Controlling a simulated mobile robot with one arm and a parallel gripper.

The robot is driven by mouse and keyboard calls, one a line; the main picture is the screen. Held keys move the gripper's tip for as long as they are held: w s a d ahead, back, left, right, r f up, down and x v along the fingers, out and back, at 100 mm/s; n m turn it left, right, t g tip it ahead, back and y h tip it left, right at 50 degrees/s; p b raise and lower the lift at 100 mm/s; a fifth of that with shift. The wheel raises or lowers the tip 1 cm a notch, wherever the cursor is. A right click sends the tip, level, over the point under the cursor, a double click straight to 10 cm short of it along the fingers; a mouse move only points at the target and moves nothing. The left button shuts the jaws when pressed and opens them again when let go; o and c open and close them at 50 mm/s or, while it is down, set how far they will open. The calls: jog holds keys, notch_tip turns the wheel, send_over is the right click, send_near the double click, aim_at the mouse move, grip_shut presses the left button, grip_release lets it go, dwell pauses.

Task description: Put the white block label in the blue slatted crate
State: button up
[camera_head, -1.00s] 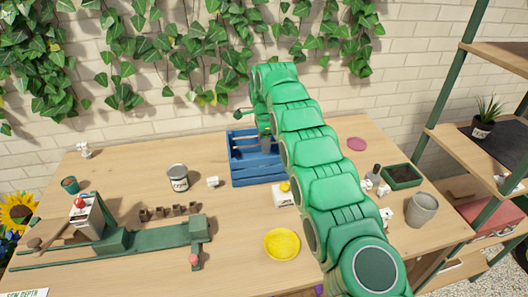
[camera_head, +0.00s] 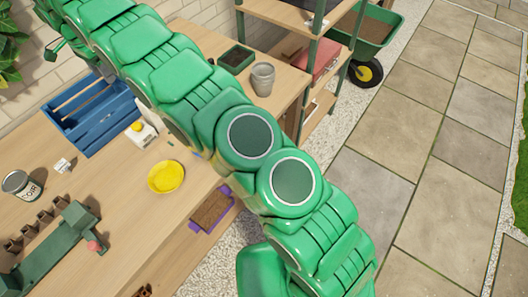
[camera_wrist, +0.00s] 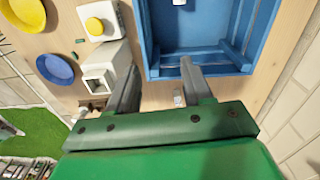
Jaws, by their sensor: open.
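The blue slatted crate (camera_head: 95,112) stands on the table at left in the head view, and its blue wall (camera_wrist: 152,35) fills the upper middle of the wrist view. A small white block (camera_head: 62,165), which looks like the label, lies on the table off the crate's near left corner. My gripper (camera_wrist: 160,70) is open, with nothing held between its fingers, at the crate's lower wall in the wrist view. A small white thing at the top edge of the wrist view (camera_wrist: 180,2) is cut off; I cannot tell what it is.
A white box with a yellow button (camera_head: 142,132) stands beside the crate's near side. A yellow dish (camera_head: 166,177) is nearer the front edge. A can (camera_head: 20,185) stands at left. A dark green tray (camera_head: 236,58) and grey pot (camera_head: 263,78) are right of my arm.

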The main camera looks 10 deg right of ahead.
jog(key=s+d+r+n, duration=0.1)
jog(key=d+r, duration=0.4)
jog(key=d, duration=0.4)
jog(key=d+r+n, duration=0.1)
jog(key=d+r, duration=0.3)
jog(key=d, duration=0.6)
jog(key=s+d+r+n, duration=0.1)
jog(key=s+d+r, duration=0.1)
jog(key=s+d, duration=0.45)
jog(key=s+d+r, duration=0.3)
jog(key=s+d, duration=0.1)
jog(key=d, duration=0.6)
jog(key=s+d+n+g, duration=0.1)
jog(key=s+d+n, duration=0.2)
jog(key=s+d, duration=1)
jog(key=s+d+f+n, duration=0.1)
jog(key=s+f, duration=0.2)
jog(key=s, duration=0.7)
jog(key=s+d+f+n, duration=0.1)
jog(key=s+d+f, duration=0.1)
jog(key=s, duration=0.8)
jog(key=shift+s+d+f+g, duration=0.15)
jog(key=shift+d+f+g, duration=0.05)
jog(key=shift+f+g, duration=0.25)
